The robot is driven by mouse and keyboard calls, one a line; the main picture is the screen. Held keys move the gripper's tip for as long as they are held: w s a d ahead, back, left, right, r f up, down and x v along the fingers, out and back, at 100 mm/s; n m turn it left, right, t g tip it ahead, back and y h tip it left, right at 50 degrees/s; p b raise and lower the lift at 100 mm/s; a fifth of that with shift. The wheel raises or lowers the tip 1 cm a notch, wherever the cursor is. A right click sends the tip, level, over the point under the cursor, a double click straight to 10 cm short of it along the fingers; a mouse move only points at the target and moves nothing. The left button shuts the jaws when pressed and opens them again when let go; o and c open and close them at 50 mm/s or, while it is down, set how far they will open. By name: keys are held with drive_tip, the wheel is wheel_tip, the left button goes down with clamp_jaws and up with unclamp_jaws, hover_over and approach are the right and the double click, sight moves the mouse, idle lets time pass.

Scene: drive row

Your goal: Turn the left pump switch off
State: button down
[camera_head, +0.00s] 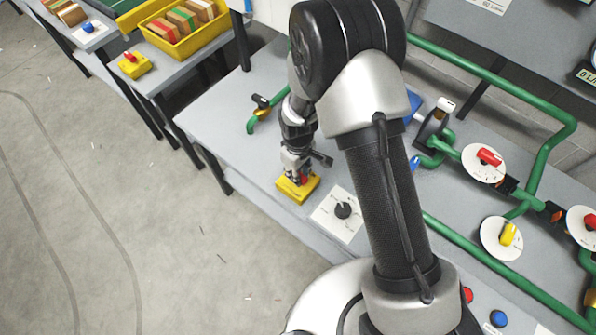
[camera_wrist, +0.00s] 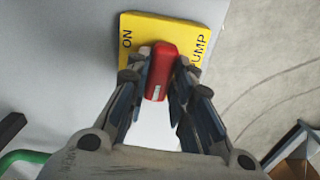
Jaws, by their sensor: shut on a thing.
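A yellow pump switch box (camera_head: 288,188) sits near the front edge of the grey bench. In the wrist view its yellow plate (camera_wrist: 132,22) reads "ON" at left and "PUMP" at right. Its red handle (camera_wrist: 160,66) stands lengthwise up the picture, leaning slightly, between the two words. My gripper (camera_head: 298,178) reaches down onto the box. In the wrist view its fingers (camera_wrist: 161,84) are shut on the red handle, one on each side. Any other lettering on the plate is hidden behind the fingers.
A white plate with a black knob (camera_head: 343,210) lies just right of the box. Green pipes with red (camera_head: 489,157) and yellow (camera_head: 508,234) valve handles run at right. Another yellow box with a red switch (camera_head: 130,64) stands on the left bench. Floor at left is clear.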

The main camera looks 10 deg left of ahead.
drive_tip(key=shift+n, duration=0.5)
drive_tip(key=c, duration=1.4)
unclamp_jaws()
wheel_tip(320, 180, up, 12)
drive_tip(key=shift+r, duration=0.15)
